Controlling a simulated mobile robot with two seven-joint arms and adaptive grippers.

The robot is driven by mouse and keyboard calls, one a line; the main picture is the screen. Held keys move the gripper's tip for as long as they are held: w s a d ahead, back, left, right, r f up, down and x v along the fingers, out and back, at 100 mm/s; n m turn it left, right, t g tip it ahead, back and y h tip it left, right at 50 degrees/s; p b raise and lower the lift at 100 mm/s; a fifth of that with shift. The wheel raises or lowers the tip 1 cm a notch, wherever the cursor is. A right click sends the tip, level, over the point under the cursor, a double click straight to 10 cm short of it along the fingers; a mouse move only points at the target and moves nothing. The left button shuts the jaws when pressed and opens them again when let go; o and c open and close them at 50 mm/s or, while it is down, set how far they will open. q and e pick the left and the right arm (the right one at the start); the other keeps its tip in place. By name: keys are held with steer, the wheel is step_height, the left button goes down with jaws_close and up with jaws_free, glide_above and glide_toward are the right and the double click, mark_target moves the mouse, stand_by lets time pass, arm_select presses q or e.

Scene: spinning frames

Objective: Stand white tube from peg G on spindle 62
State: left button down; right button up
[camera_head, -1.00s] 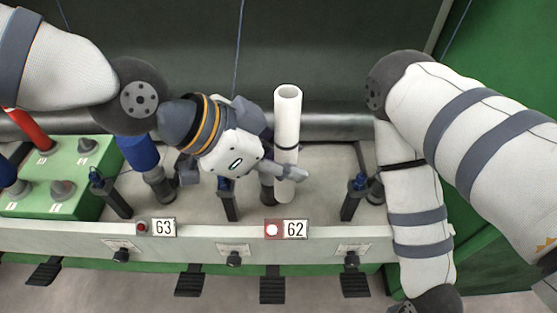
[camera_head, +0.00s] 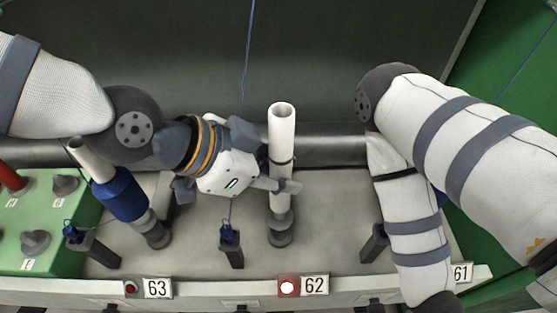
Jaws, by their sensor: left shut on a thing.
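The white tube (camera_head: 282,132) is upright in the camera_head view. My left gripper (camera_head: 284,184) is shut on it from the left, around its lower half. Spindle 62 (camera_head: 281,234), a dark grey post with a round base, is directly below the tube and in line with it. The tube's lower end meets the top of the spindle in the picture; I cannot tell whether it is seated or just above. The 62 label (camera_head: 315,285) is on the front rail. My right gripper is out of view.
Spindle 63 (camera_head: 155,232) carries a blue bobbin (camera_head: 120,195) on a white tube, left of my gripper. Dark posts with blue tops stand between spindles, one (camera_head: 231,248) close to spindle 62. A metal roller (camera_head: 335,150) runs behind. My right arm is at the right.

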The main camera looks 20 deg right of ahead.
arm_select(q)
steer(key=shift+f, duration=1.7)
steer(key=shift+f, duration=0.3)
steer(key=c, duration=1.2)
jaws_free()
steer(key=v, duration=1.2)
